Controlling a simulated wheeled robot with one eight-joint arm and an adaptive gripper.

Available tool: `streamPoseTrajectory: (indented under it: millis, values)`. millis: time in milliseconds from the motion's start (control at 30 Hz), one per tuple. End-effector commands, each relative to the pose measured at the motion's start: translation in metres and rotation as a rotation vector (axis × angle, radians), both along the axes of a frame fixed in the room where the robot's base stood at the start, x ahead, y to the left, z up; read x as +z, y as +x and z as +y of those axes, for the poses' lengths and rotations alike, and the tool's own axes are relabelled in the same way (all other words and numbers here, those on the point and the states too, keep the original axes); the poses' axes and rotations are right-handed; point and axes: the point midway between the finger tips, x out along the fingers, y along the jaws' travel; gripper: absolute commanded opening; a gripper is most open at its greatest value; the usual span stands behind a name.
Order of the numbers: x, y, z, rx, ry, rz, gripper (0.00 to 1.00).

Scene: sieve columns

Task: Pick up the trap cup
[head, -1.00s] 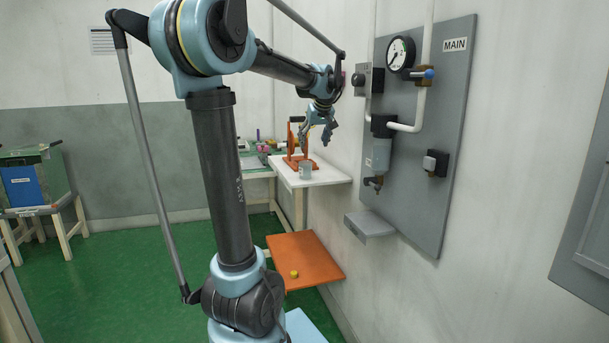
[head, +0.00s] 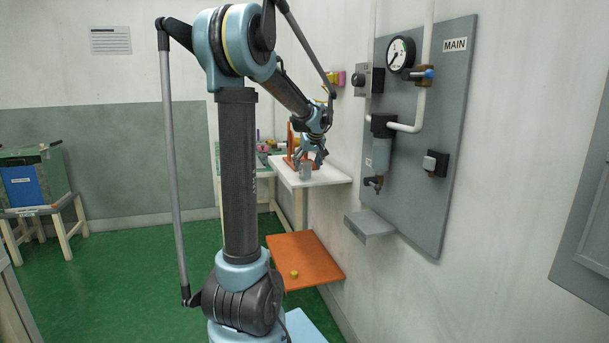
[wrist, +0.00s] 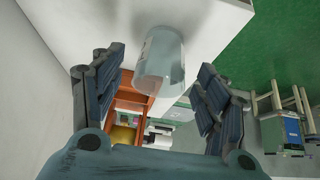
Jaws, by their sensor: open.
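The trap cup (head: 306,171) is a small grey translucent cup near the front of the white shelf (head: 333,175) along the right wall. In the wrist view, the cup (wrist: 160,65) shows its clear side and a rounded rim, on the white surface. My gripper (head: 312,159) is just above and beside the cup in the head view. In the wrist view my gripper (wrist: 160,72) has its two fingers spread wide, with the cup appearing in the gap between them. Neither finger visibly touches it. How deep the cup sits between the fingers is hard to tell.
An orange stand (head: 291,150) is on the white shelf behind the cup, close to my gripper. A grey panel (head: 440,130) with gauge and pipes hangs on the right wall, with a small grey ledge (head: 372,224) below. A lower orange shelf (head: 315,262) holds a yellow piece (head: 294,273).

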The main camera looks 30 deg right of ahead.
Motion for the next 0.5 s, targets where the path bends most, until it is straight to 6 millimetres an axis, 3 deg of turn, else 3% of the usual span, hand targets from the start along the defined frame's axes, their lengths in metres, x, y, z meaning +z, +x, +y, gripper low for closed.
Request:
streamPoseTrajectory:
  millis: [233,500]
  values:
    - [-0.028,0.016,-0.002,0.001,0.000,0.000,0.68]
    - [-0.035,0.020,-0.003,0.000,0.000,0.000,0.68]
